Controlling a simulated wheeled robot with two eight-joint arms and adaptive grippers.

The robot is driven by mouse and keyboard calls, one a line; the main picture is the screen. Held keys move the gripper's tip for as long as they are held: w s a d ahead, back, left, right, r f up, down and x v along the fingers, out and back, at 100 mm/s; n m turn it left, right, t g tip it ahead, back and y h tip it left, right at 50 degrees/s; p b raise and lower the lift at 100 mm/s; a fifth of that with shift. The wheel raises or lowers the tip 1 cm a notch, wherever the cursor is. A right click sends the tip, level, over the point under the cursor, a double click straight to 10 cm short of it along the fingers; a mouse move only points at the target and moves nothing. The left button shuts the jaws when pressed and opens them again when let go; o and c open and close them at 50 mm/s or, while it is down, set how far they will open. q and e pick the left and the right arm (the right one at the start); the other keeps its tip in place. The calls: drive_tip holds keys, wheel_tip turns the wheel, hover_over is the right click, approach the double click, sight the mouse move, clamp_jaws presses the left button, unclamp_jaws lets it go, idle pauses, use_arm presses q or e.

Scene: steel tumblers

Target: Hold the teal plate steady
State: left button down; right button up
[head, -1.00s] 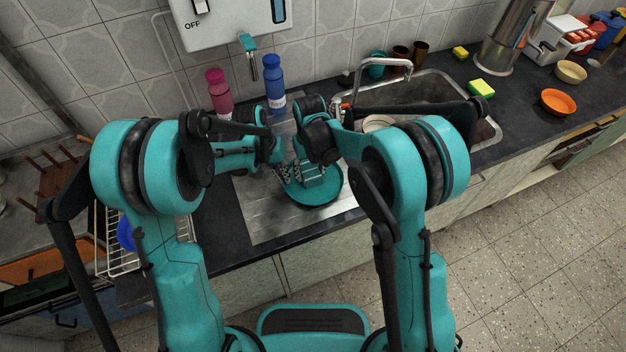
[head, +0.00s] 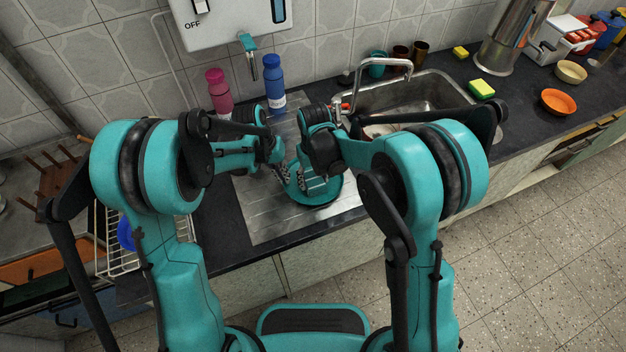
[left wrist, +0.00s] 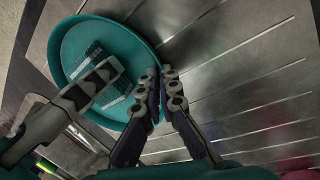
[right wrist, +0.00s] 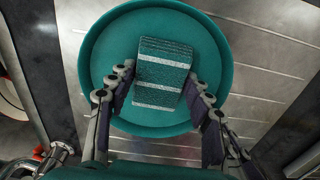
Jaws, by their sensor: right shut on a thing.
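The teal plate (head: 318,200) lies on the sink's steel drainboard, partly hidden by my grippers. It also shows in the left wrist view (left wrist: 85,40) and the right wrist view (right wrist: 105,50). My left gripper (left wrist: 160,90) is at the plate's edge, its fingers close together with the rim between them. My right gripper (right wrist: 160,85) is over the plate, shut on a dark green block with pale stripes (right wrist: 163,70). The block is over the plate's inside; whether it touches the plate is unclear.
A pink bottle (head: 219,94) and a blue bottle (head: 273,85) stand behind the plate. The sink basin (head: 425,92) and faucet (head: 385,66) are to the right. A wire rack (head: 115,255) is at the left. Bare drainboard (head: 265,225) lies in front of the plate.

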sight(310, 171)
drive_tip(key=shift+w+a+f, duration=0.1)
drive_tip(key=shift+w+a, duration=0.2)
drive_tip(key=shift+w, duration=0.45)
drive_tip(key=shift+w+a+f, duration=0.1)
drive_tip(key=shift+w+a, duration=0.2)
drive_tip(key=shift+w, duration=0.45)
drive_tip(key=shift+r, duration=0.15)
drive_tip(key=shift+s+d, duration=0.35)
drive_tip(key=shift+s, duration=0.5)
drive_tip(key=shift+s+d, duration=0.3)
drive_tip(key=shift+s, duration=0.55)
drive_tip(key=shift+d, duration=0.2)
drive_tip(key=shift+w, duration=0.15)
